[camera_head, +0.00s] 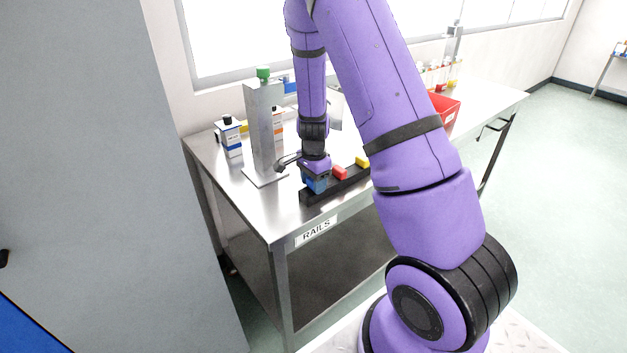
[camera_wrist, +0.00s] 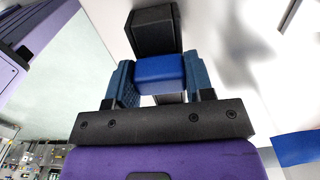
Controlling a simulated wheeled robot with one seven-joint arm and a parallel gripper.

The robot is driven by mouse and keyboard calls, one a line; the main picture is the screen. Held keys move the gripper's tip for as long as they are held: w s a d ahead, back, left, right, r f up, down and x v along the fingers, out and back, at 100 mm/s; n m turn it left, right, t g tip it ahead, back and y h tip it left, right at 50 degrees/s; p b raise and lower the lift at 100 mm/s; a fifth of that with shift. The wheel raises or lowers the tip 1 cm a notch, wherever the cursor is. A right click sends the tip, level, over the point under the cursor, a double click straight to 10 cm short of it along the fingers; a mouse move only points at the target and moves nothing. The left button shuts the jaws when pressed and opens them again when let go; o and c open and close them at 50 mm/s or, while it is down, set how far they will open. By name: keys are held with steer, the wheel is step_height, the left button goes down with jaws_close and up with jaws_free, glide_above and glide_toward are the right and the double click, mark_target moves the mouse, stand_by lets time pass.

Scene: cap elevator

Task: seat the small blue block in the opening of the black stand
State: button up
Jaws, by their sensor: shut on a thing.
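A dark end of the stand (camera_wrist: 152,32) shows right beyond the block. The opening is hidden, and I cannot tell whether the block is in it or just above.
A grey column (camera_head: 262,130) with a green cap (camera_head: 263,73) stands behind left, beside a white bottle (camera_head: 230,138). A red bin (camera_head: 446,108) is at the right. Bare table (camera_head: 230,185) lies left.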

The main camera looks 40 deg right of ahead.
steer(key=shift+f, duration=0.2)
steer(key=o, duration=1.1)
steer(key=shift+c, duration=0.2)
step_height(320, 180, up, 11)
steer(key=shift+f, duration=0.15)
